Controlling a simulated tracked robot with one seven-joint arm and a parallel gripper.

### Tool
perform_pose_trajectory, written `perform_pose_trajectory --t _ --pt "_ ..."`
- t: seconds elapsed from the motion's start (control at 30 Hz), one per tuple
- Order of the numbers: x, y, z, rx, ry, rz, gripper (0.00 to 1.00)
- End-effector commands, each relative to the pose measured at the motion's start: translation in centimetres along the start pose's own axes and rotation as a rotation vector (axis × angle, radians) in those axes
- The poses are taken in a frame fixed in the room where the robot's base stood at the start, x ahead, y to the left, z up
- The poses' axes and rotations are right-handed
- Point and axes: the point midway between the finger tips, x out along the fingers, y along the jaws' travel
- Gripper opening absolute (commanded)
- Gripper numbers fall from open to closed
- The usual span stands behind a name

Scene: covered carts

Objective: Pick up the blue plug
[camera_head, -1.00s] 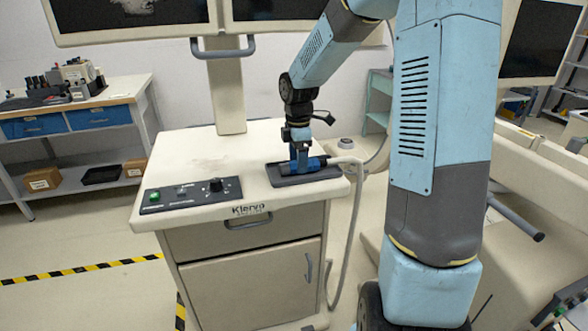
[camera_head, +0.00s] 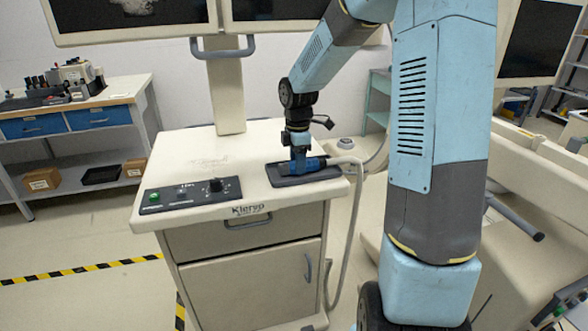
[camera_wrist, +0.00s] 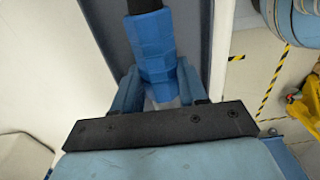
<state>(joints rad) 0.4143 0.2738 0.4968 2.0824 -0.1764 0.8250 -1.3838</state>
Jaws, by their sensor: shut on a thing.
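The blue plug (camera_head: 314,164) lies on a dark grey pad (camera_head: 285,180) on top of the cart, with a pale cable leading off its right end. In the wrist view the blue plug (camera_wrist: 152,45) runs down from the top edge to between my fingers. My gripper (camera_head: 299,165) points straight down over the plug, low at the pad. In the wrist view my gripper (camera_wrist: 160,88) has one finger on each side of the plug and is shut on it. The part of the plug between the fingers is partly hidden. I cannot tell any gap between plug and pad.
The cart top (camera_head: 190,150) is mostly bare. A black control panel (camera_head: 190,194) with a knob sits at its front left. A monitor post (camera_head: 227,95) rises at the back. The cable (camera_head: 358,210) hangs down the cart's right side. A workbench (camera_head: 75,110) stands at the left.

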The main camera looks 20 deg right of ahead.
Motion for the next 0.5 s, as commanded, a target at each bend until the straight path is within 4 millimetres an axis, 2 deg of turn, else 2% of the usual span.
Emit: perform_pose_trajectory --t 0.03,0.1,0.37,0.5 --pt "0.0 0.0 0.0 0.000 0.000 0.000 0.10" --pt "0.0 0.0 0.0 0.000 0.000 0.000 0.04" --pt "-0.2 0.0 0.0 0.000 0.000 0.001 0.03" --pt "-1.2 0.1 0.0 0.000 -0.001 0.004 0.03"
